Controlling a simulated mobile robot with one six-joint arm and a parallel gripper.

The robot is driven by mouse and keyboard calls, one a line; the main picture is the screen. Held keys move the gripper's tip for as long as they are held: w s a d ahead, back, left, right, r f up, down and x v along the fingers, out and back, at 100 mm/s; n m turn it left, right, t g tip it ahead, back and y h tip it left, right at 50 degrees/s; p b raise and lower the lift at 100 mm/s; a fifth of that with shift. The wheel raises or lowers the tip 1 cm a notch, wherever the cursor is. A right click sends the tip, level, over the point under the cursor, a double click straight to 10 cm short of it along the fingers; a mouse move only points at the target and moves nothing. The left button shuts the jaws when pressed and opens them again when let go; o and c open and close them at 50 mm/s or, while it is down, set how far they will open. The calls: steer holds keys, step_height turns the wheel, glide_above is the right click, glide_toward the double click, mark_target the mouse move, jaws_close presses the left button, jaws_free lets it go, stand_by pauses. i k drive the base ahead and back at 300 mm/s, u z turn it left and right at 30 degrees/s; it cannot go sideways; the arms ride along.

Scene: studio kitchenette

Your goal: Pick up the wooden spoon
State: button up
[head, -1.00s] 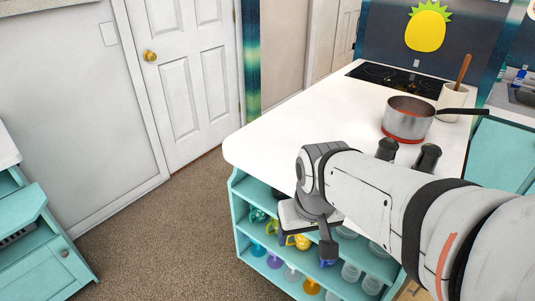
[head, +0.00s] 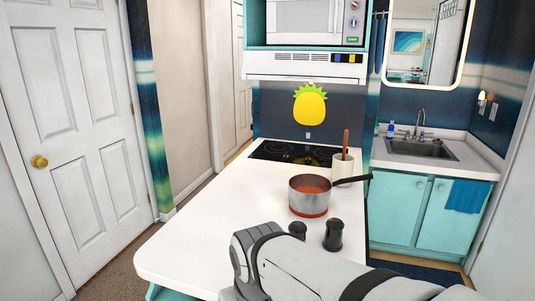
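The wooden spoon (head: 346,143) stands upright in a white crock (head: 342,170) on the white counter, behind the saucepan. Only its brown handle shows above the rim; the lower part is hidden inside. My arm reaches in from the bottom right, at the near end of the counter. My gripper is out of the picture below the bottom edge.
A steel saucepan (head: 309,196) with a dark handle pointing right stands in front of the crock, with red inside. Two dark shakers (head: 333,235) stand nearer. A black cooktop (head: 290,152) lies behind. The counter's left side (head: 215,215) is clear. A sink (head: 420,148) is at right.

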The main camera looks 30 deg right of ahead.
mark_target(346, 137)
steer(key=z, duration=1.25)
steer(key=k, duration=1.25)
steer(key=z, duration=0.55)
steer(key=i, duration=0.65)
steer(key=z, duration=0.55)
steer(key=i, duration=2.15)
steer(key=u, duration=0.6)
steer(key=k, duration=0.55)
steer(key=u, duration=0.05)
